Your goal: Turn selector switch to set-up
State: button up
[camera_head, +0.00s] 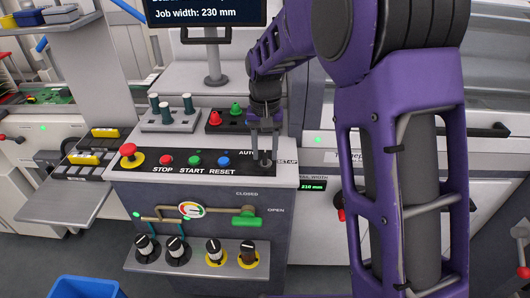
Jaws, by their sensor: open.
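The selector switch (265,161) is a small dark knob at the right end of the black control strip, between the labels AUTO and SET-UP. My gripper (265,148) points down over it with its fingers apart, one on each side of the knob as seen here. Whether the fingers touch the knob cannot be told. The word AUTO is partly covered by my gripper. The direction the knob points is too small to tell.
Left of the switch are a red mushroom button (129,151) on yellow and STOP, START (195,161) and RESET buttons. Pegs on a grey block (168,121) stand behind. Below are a green valve handle (246,219) and several knobs. A blue bin (85,287) is at lower left.

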jog(key=shift+f, duration=0.2)
grip_shut()
jog(key=shift+m, duration=0.3)
jog(key=m+p, duration=0.2)
jog(key=m, duration=0.3)
jog(key=shift+r+m+p, duration=0.1)
jog(key=shift+m+p, duration=0.2)
jog(key=m+p, duration=0.2)
jog(key=m, duration=0.3)
jog(key=shift+m, duration=0.3)
dwell(0.4)
